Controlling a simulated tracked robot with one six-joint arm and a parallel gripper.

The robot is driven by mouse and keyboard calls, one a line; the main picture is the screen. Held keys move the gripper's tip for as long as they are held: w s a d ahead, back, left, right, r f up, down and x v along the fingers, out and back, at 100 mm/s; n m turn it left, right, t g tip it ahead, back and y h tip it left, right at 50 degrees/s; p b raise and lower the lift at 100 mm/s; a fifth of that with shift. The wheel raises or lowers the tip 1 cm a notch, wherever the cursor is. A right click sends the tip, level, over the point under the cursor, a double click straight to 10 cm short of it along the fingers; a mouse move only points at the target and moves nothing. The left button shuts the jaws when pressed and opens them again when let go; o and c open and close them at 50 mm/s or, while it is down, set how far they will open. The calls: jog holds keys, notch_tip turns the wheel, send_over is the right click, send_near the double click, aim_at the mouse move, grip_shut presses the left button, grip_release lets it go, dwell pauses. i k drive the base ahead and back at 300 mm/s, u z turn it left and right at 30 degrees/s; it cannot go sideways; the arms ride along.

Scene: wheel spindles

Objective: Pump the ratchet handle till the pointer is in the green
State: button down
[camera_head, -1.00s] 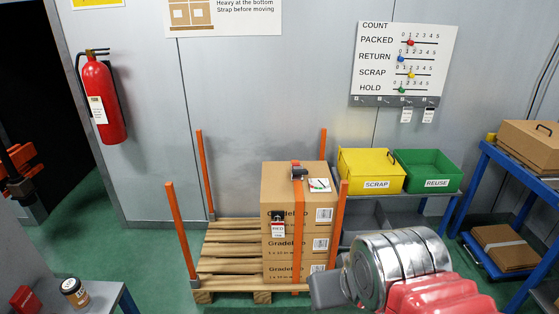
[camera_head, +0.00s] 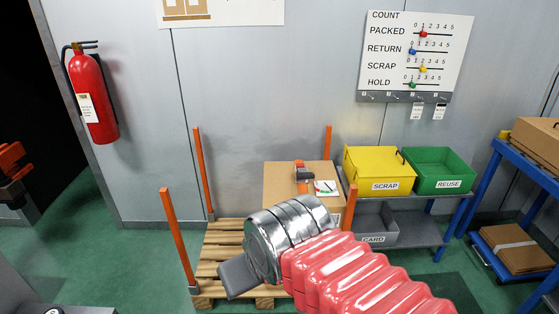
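The ratchet (camera_head: 303,174), with a dark handle and an orange strap, sits on top of the stacked cartons (camera_head: 284,178) on the pallet. Beside it on the carton top is a small white gauge card (camera_head: 326,187) with a coloured scale. The pointer's position is too small to read. My gripper (camera_head: 236,280) is at the end of my silver wrist, in front of the stack and lower in the picture than the ratchet, apart from it. It shows as a grey block, and I cannot tell its opening. My arm hides most of the stack's front.
Orange posts (camera_head: 178,240) stand at the corners of the wooden pallet (camera_head: 212,262). A yellow SCRAP bin (camera_head: 378,170) and a green REUSE bin (camera_head: 439,172) are on a shelf to the right. A blue rack (camera_head: 488,190) holds cartons at far right. Green floor is open at left.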

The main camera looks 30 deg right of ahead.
aim_at(303, 174)
jog(key=u, duration=0.1)
jog(key=i, duration=0.85)
jog(key=z, duration=0.55)
jog(key=i, duration=0.6)
jog(key=z, duration=0.4)
